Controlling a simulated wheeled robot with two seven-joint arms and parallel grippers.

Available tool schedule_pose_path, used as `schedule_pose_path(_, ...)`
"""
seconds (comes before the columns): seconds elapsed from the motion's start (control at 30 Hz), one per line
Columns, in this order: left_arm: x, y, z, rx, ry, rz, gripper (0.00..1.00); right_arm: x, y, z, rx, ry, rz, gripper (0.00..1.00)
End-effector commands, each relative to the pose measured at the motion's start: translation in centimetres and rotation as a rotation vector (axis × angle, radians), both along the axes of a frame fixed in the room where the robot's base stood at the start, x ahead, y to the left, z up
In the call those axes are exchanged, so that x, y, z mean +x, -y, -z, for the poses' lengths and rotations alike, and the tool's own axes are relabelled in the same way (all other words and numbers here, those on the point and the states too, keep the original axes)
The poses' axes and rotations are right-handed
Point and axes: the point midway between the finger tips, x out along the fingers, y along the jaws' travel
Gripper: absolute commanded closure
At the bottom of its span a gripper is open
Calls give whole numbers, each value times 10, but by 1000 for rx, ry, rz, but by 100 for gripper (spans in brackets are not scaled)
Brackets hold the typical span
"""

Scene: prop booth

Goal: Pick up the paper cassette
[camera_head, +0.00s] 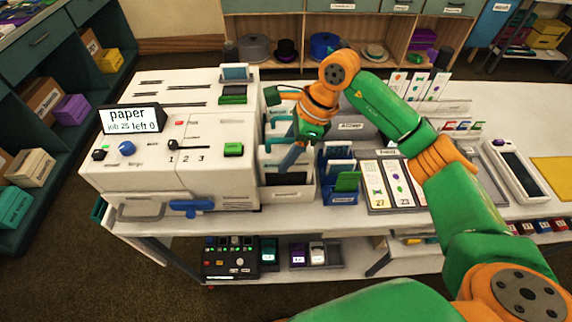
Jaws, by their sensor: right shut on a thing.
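My right gripper (291,158) reaches down at the rack (288,192) beside the white printer (190,130). It is shut on what looks like a cassette in that rack. The gripper and arm cover much of this thing, so I cannot tell its full shape or whether it is lifted. White-edged and dark green upright pieces (275,127) show in the rack behind the fingers. The printer's display (128,119) reads "paper, job 25, left 0". My left gripper is not in view.
A blue holder (343,192) with green and white cards stands right of the rack. Numbered card panels (392,184) and a grey device (512,168) lie further right. A blue handle (191,207) sticks out of the printer's front. A lower shelf holds a black control box (230,258).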

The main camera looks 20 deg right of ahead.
Motion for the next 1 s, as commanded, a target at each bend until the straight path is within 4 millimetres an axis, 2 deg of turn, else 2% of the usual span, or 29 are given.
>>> schedule_pose_path(0.13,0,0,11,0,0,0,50,1,0,-41,1,9,0,100)
schedule_pose_path(0.33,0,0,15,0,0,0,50,0,-1,-104,2,7,0,100)
schedule_pose_path(0.5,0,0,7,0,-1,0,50,0,-1,-160,2,4,2,100)
schedule_pose_path(0.63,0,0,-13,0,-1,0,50,0,0,-205,0,3,2,100)
schedule_pose_path(0.8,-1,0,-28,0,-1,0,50,0,0,-236,0,1,0,100)
schedule_pose_path(1.0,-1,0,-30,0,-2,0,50,0,0,-242,0,0,1,100)
